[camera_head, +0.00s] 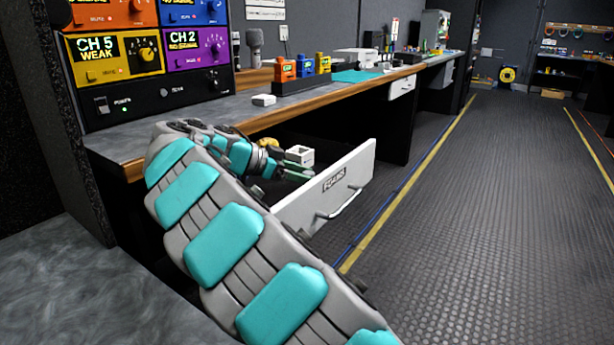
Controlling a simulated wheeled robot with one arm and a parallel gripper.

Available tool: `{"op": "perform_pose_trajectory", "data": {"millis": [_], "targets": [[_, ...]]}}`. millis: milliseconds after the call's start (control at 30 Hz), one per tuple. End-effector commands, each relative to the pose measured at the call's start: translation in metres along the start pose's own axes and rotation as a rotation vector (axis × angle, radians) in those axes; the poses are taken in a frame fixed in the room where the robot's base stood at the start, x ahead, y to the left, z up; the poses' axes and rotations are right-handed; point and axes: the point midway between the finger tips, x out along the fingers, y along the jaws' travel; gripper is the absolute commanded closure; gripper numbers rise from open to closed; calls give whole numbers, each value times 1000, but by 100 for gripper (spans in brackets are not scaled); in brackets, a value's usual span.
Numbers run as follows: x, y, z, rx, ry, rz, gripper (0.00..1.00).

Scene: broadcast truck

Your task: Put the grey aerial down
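I cannot make out a grey aerial anywhere in this view. My grey and teal arm reaches forward from the lower right and bends at the desk edge. My gripper (297,172) is at the end of it, low over an open drawer (336,187) under the desk. The drawer has a white front with a dark label and a handle. A small white box-like thing (299,155) is just behind the gripper. The fingers are small and dark here, so I cannot tell whether they are open or shut, or whether they hold anything.
The grey desk (215,115) has a wooden edge. A small white object (264,100) lies on it, with a dark rack (307,82) of coloured units behind. Coloured channel panels (115,55) stand at left. The aisle floor (470,200) at right is clear.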

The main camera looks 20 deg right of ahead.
Motion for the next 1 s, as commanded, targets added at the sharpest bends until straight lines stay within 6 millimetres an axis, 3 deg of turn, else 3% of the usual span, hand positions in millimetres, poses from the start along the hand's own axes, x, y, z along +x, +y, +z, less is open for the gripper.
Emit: {"op": "perform_pose_trajectory", "data": {"millis": [333, 667, 800, 1000], "targets": [[-9, -2, -1, 0, 0, -4, 33], [-62, -2, -1, 1, 0, -6, 33], [-95, -2, -4, -3, -4, -8, 33], [-108, -1, -5, -1, -3, 0, 33]]}}
